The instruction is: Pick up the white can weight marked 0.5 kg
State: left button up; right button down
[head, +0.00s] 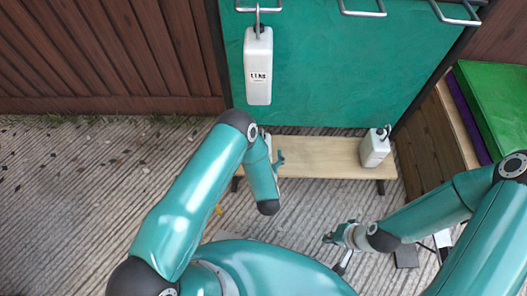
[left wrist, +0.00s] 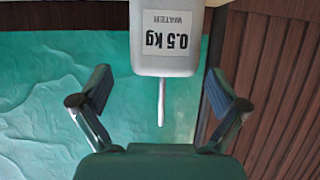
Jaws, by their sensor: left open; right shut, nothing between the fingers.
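The white can weight marked 0.5 kg (left wrist: 166,62) shows upside down in the left wrist view. Its thin pale hook points toward the space between my left gripper's fingers. My left gripper (left wrist: 159,88) is open, one finger on each side of the hook, with nothing gripped. My right gripper (head: 338,234) is shut and empty, in front of the bench.
A white can with a darker label (head: 258,65) hangs from a hook on the teal board (head: 330,70). Another white can (head: 375,148) stands on the right of the low wooden bench (head: 325,160). Green and purple padding (head: 495,100) lies at right. Ground at left is clear.

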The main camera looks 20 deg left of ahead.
aim_at(267, 138)
pick_arm(q)
jog(key=b+x, duration=0.2)
jog(key=x, duration=0.2)
jog(key=shift+w+a+f, duration=0.1)
jog(key=shift+a+f, duration=0.2)
jog(key=shift+w+a, duration=0.15)
jog(key=shift+w, duration=0.25)
jog(key=c, duration=1.6)
jog(key=shift+c, duration=0.2)
